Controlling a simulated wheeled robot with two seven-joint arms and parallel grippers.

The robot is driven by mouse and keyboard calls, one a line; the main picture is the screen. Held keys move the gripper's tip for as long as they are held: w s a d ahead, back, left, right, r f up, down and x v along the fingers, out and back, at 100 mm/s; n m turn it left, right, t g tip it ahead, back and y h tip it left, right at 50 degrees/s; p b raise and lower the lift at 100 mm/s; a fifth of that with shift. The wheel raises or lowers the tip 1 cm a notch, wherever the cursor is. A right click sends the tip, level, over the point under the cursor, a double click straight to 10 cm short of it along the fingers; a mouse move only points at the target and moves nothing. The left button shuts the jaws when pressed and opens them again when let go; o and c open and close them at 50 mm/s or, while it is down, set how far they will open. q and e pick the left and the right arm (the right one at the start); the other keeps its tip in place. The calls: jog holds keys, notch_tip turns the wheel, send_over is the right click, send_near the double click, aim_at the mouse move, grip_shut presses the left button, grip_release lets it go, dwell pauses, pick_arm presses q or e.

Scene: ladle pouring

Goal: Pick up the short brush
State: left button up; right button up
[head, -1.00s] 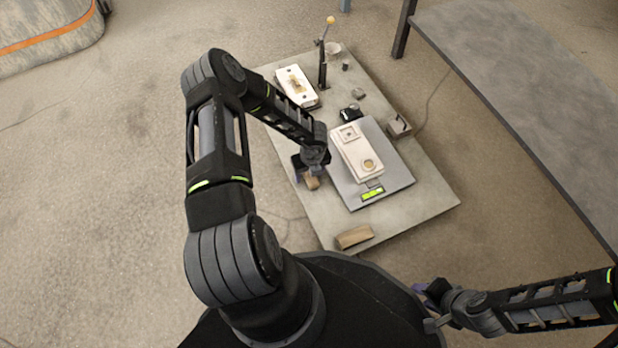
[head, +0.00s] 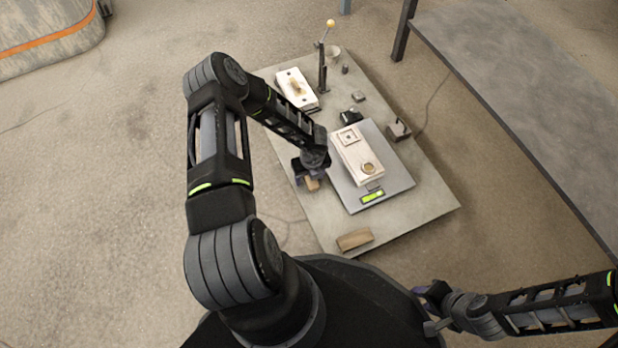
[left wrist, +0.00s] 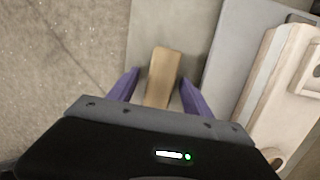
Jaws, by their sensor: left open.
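A small tan wooden block-like piece, which may be the short brush (head: 312,184), lies on the board's left side, partly hidden by my left gripper (head: 309,172). In the left wrist view the wooden piece (left wrist: 163,76) lies between the two purple fingers of the open left gripper (left wrist: 160,80), with a gap on each side. Its bristles cannot be made out. A second tan wooden piece (head: 354,239) lies near the board's front edge. My right gripper (head: 430,300) is at the lower right, away from the board, and its jaws are unclear.
The grey board (head: 420,190) carries a flat scale (head: 396,180) with a pale mould (head: 358,156) on it, right of the left gripper. Another pale mould (head: 297,88), a black stand (head: 322,75) and small parts are behind. A grey table (head: 510,80) stands at right.

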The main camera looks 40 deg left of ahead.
pick_arm(q)
jog(key=shift+f, duration=0.1)
dwell(0.3)
grip_shut()
dwell(0.4)
